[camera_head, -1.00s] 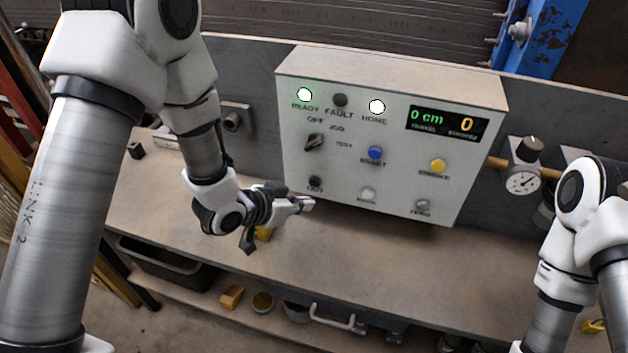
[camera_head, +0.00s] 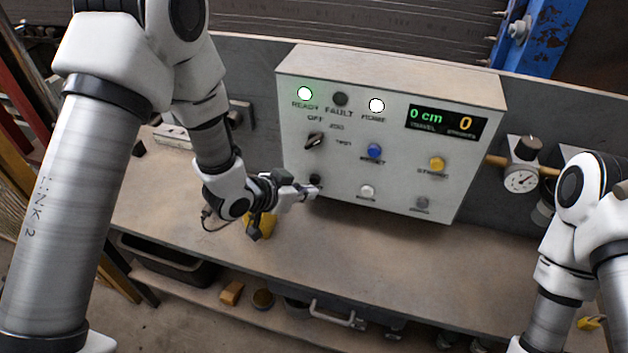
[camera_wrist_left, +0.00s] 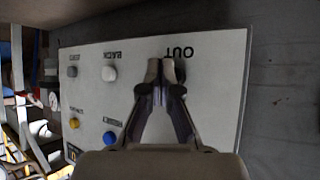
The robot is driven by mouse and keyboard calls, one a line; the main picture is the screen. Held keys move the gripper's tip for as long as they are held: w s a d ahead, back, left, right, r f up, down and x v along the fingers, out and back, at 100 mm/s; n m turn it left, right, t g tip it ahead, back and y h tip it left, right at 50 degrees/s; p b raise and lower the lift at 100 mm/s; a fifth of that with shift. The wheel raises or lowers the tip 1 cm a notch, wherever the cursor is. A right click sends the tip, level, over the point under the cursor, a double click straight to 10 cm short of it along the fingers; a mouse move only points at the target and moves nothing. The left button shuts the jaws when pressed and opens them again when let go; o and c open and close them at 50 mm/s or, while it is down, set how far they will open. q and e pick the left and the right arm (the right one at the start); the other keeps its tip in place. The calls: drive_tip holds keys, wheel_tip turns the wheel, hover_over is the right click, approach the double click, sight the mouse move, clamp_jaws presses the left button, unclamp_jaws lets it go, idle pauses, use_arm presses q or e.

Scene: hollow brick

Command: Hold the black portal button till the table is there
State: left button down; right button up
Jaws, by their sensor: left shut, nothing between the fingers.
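The black button (camera_head: 315,180) is at the lower left of the grey control box (camera_head: 390,62), by a label that reads OUT in the left wrist view. My left gripper (camera_head: 309,192) is shut and empty, its tips just below and close to this button in the head view. In the left wrist view the shut fingertips (camera_wrist_left: 161,70) lie beside the OUT label and mostly hide the button. I cannot tell whether they touch it. The display (camera_head: 446,122) reads 0 cm and 0. My right gripper is out of view.
The READY lamp (camera_head: 304,93) glows green and the HOME lamp (camera_head: 376,105) white; FAULT is dark. A selector knob (camera_head: 314,140), blue button (camera_head: 375,151), yellow button (camera_head: 437,163) and white button (camera_head: 367,191) are nearby. The bench (camera_head: 400,255) below is mostly clear.

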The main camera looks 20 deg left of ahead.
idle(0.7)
use_arm(q)
drive_tip(key=shift+w, duration=0.45)
